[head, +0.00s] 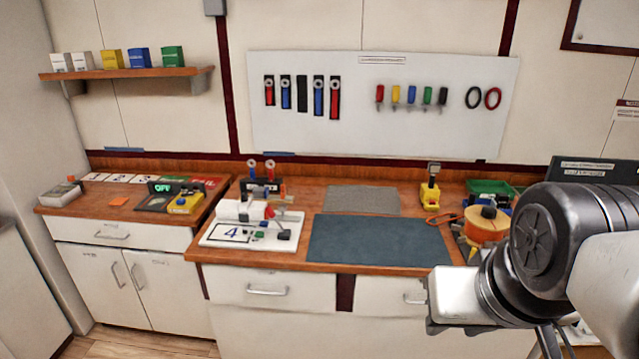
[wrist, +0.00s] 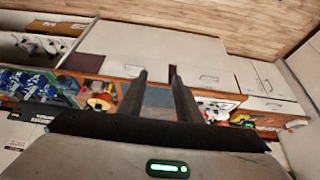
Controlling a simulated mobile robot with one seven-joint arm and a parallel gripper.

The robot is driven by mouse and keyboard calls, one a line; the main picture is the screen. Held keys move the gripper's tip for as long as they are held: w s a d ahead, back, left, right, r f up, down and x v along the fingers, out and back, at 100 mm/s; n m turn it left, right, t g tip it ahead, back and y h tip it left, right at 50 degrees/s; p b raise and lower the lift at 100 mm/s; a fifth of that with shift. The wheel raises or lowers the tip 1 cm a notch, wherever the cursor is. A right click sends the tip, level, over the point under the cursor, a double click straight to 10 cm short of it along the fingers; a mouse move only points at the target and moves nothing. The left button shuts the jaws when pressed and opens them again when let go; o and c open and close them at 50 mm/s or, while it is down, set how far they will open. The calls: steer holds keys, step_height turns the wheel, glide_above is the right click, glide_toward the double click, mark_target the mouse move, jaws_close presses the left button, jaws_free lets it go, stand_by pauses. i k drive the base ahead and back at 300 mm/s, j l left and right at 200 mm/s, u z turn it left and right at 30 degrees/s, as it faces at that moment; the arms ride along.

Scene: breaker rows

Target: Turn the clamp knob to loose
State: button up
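A white base board marked "4" (head: 222,234) stands on the wooden bench, left of the blue-grey mat. It carries a small white fixture (head: 238,210) with red and black parts and a dark knob-like piece (head: 284,235) at its front right. Which part is the clamp knob, and its setting, are too small to tell. The fixture also shows small in the wrist view (wrist: 216,108), right of the fingers. My gripper (wrist: 159,75) is open, with two dark fingers apart and nothing between them. It is in the air, well away from the fixture; my arm is at the right in the head view.
The blue-grey mat (head: 378,240) is bare. An orange spool (head: 486,226), a yellow tool (head: 430,194) and a green bin (head: 490,188) stand at the right. A side counter (head: 90,208) at left holds a display reading "OFF". Tools hang on the white wall panel (head: 440,70).

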mark_target(282, 208)
steer(key=i+j, duration=0.35)
steer(key=j, duration=0.15)
steer(key=i+j, duration=0.7)
steer(key=j, duration=0.25)
steer(key=i+j, duration=0.35)
steer(key=j, duration=0.15)
